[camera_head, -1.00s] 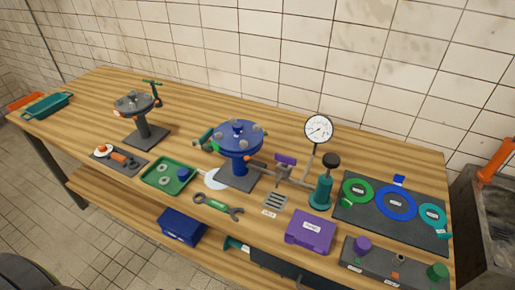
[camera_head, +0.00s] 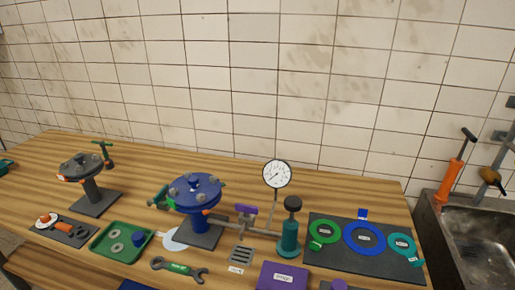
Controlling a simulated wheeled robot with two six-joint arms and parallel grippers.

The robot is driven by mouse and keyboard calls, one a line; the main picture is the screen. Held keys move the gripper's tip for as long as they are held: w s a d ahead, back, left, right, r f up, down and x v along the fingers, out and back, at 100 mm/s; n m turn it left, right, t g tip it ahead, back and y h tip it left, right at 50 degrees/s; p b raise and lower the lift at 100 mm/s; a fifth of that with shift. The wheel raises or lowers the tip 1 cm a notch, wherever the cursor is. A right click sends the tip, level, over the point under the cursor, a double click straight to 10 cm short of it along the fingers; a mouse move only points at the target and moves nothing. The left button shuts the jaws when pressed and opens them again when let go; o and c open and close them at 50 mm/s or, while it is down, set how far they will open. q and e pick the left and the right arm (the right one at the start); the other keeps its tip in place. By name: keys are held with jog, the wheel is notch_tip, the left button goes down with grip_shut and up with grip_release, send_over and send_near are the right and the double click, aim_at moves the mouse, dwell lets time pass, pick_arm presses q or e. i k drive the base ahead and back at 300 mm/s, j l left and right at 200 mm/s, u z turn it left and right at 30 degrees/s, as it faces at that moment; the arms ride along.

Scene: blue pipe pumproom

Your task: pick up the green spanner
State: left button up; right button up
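The green spanner (camera_head: 179,268) lies flat near the front edge of the wooden workbench (camera_head: 140,158). It has a green middle with a small label and dark grey open jaws at both ends. It lies just right of the green tray (camera_head: 97,246) and in front of the blue flanged valve stand (camera_head: 195,192). Neither of my grippers shows in the head view, so whether they are open or shut is hidden.
A slotted grey block (camera_head: 240,254) and a purple box (camera_head: 283,275) lie right of the spanner. A teal pump (camera_head: 289,232) with a pressure gauge (camera_head: 277,174) stands behind them. A dark mat (camera_head: 337,261) with coloured rings is at right, a sink (camera_head: 470,222) beyond.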

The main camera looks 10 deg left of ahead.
aim_at(179, 268)
jog(key=u, duration=1.05)
